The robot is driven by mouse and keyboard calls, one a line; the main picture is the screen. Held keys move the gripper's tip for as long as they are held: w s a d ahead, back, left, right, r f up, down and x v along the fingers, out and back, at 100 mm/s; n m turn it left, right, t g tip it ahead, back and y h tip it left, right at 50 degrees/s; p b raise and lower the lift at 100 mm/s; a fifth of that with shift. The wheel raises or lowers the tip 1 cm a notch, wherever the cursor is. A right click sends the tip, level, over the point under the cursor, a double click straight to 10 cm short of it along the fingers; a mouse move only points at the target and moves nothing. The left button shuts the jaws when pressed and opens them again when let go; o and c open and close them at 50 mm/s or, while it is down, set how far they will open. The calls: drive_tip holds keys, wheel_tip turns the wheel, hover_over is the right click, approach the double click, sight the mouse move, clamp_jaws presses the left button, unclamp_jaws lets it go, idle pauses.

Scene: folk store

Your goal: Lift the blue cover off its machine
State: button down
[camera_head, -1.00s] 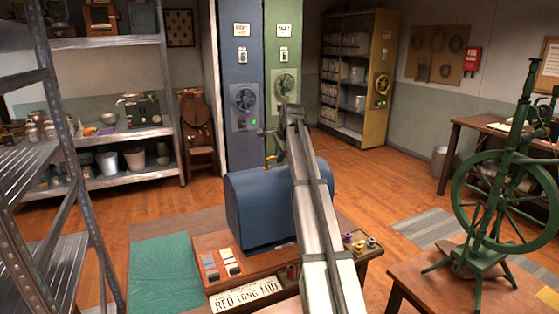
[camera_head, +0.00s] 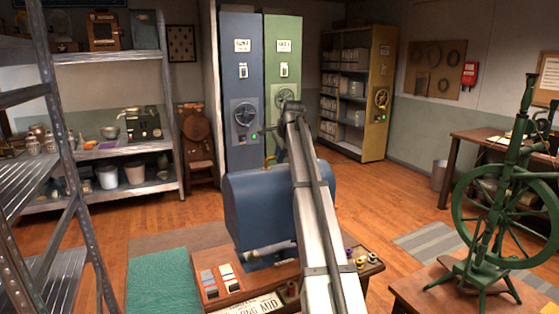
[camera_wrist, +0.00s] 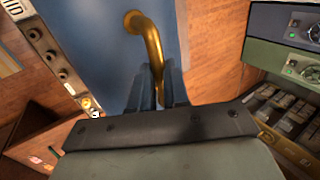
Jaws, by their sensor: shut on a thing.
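The blue cover (camera_head: 258,208) is a rounded box with a curved brass handle (camera_head: 269,162) on top. It hangs a little above the wooden table (camera_head: 222,300), with a gap under its lower edge. A small bluish part of the machine (camera_head: 268,257) shows below it; the rest of the machine is hidden. In the wrist view, my gripper (camera_wrist: 158,88) is shut on the brass handle (camera_wrist: 152,38), with the blue cover (camera_wrist: 105,40) behind it.
Colour samples (camera_head: 219,280) and small spools (camera_head: 360,260) lie on the table. A green spinning wheel (camera_head: 510,215) stands at right. A metal rack (camera_head: 60,150) is close at left. A green mat (camera_head: 160,285) lies on the floor; open floor surrounds the table.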

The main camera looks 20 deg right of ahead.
wheel_tip(320, 180, up, 13)
drive_tip(key=shift+f, duration=0.15)
idle(1.4)
idle(0.4)
